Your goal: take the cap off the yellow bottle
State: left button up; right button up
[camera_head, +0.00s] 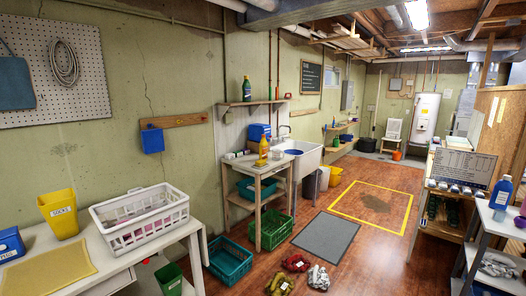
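A yellow bottle (263,149) stands upright on a small wooden stand (260,171) beside the white sink, in the middle distance. It is small in the picture, and I cannot make out its cap clearly. Neither of my grippers shows in the head view.
A white utility sink (306,158) is just behind the stand. A teal crate (230,262) and a green crate (270,233) are on the floor by the stand. A white table (128,262) is at left.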

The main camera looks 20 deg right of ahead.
aim_at(263, 145)
jog(key=i+l+z, duration=0.55)
jog(key=z, duration=0.15)
jog(key=i+l+z, duration=0.15)
jog(key=z, duration=0.3)
jog(key=i+l+z, duration=0.1)
jog(key=i+z, duration=0.15)
jog(key=z, duration=0.2)
jog(key=i+l+z, duration=0.1)
jog(key=i+z, duration=0.55)
jog(key=z, duration=0.2)
jog(key=i+z, duration=0.3)
jog(key=i, duration=0.5)
jog(key=i+l+u, duration=0.25)
jog(key=i, duration=0.55)
jog(key=i+j+u, duration=0.1)
jog(key=i+u, duration=1.1)
jog(key=i+l+u, duration=0.15)
jog(key=u, duration=0.25)
jog(key=i, duration=0.05)
